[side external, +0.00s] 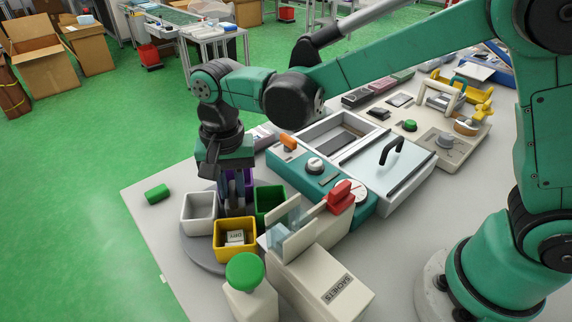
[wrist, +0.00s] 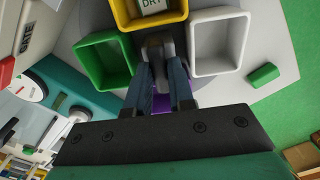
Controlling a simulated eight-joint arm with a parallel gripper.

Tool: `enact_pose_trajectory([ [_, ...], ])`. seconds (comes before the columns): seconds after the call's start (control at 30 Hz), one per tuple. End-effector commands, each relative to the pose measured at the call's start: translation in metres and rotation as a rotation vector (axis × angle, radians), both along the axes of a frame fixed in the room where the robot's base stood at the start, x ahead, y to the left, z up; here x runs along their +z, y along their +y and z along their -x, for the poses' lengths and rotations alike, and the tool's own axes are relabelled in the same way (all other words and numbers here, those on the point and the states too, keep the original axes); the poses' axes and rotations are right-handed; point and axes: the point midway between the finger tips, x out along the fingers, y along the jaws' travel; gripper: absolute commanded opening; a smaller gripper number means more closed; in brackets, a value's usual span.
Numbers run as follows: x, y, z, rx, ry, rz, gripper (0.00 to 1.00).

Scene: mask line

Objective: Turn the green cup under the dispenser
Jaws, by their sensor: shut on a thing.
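The round grey turntable (side external: 190,250) carries four square cups. The green cup (side external: 270,197) is at its right, partly behind the clear chute plates, and looks empty in the wrist view (wrist: 103,60). The yellow cup (side external: 235,250) is at the front, beside the dispenser's chute, and holds a white packet marked DRY (side external: 236,236). The white cup (side external: 199,212) is at the left; the purple cup (side external: 247,182) is mostly hidden behind my gripper. The cream dispenser (side external: 322,280) is marked SACHETS. My gripper (wrist: 160,68) points down, shut on the grey centre knob (wrist: 157,42) between the cups.
A teal-and-white machine (side external: 335,185) with a red block (side external: 341,194) stands close to the right. Bare table shows left of the turntable.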

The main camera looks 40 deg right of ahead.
Motion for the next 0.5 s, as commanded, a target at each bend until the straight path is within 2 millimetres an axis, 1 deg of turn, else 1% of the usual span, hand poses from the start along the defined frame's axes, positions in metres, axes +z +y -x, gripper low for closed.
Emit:
enact_pose_trajectory([
  [0.5,0.0002,0.0000,0.0002,-0.257,0.001,0.001,0.00],
])
